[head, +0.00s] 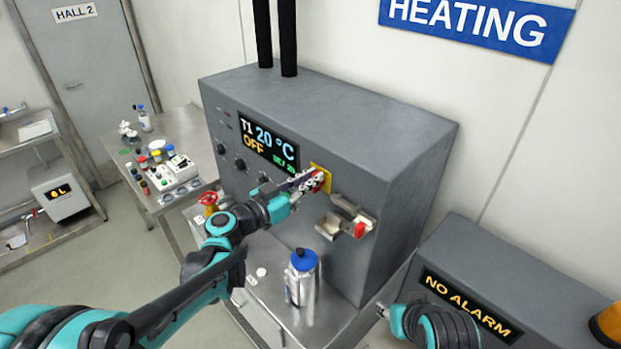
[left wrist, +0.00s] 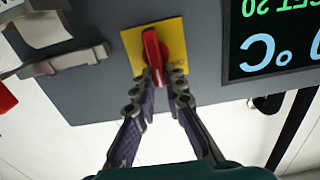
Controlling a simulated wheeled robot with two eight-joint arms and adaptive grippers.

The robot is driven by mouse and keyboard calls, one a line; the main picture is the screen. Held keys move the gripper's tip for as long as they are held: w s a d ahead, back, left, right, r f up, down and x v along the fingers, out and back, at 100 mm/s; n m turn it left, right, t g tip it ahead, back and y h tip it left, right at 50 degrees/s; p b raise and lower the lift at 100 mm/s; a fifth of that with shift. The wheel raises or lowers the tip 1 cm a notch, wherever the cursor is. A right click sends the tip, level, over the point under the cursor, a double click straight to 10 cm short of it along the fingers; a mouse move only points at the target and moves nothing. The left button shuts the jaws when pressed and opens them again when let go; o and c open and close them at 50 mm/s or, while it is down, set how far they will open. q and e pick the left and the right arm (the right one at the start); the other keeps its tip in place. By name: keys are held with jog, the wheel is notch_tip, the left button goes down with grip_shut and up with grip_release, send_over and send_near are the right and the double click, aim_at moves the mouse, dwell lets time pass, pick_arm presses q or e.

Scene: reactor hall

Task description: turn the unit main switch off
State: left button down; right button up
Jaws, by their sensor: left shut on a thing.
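The unit main switch is a red rotary handle (left wrist: 153,52) on a yellow plate (left wrist: 172,32), set in the front of the grey heating unit (head: 335,110). In the head view its yellow plate (head: 327,173) shows right of the display, partly covered by my gripper. My left gripper (head: 308,183) reaches it from the left and is shut on the red handle. In the left wrist view its fingertips (left wrist: 157,90) sit on both sides of the handle's near end. The handle runs nearly upright in that view. My right gripper (head: 383,311) shows only in part at the lower right.
The display (head: 266,140) reads T1 20 °C, OFF. A metal bracket with a red part (head: 350,216) juts out right of the switch. A blue-capped bottle (head: 302,278) stands on the table below. A NO ALARM box (head: 470,303) is at right.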

pick_arm(q)
jog(key=shift+n, duration=0.3)
jog(key=shift+w+a+f+n+b, duration=0.35)
jog(key=shift+n+b, duration=0.55)
jog(key=shift+n, duration=1.95)
jog(key=shift+w+a+f+n+b, duration=0.2)
jog(key=shift+f+n+b, duration=0.5)
jog(key=shift+n, duration=2.2)
jog(key=shift+w+a+f+n+b, duration=0.25)
jog(key=shift+n+b, duration=0.9)
jog(key=shift+n, duration=1.7)
jog(key=shift+r, duration=0.1)
jog(key=c, duration=1.6)
grip_release()
jog(key=shift+a, duration=0.1)
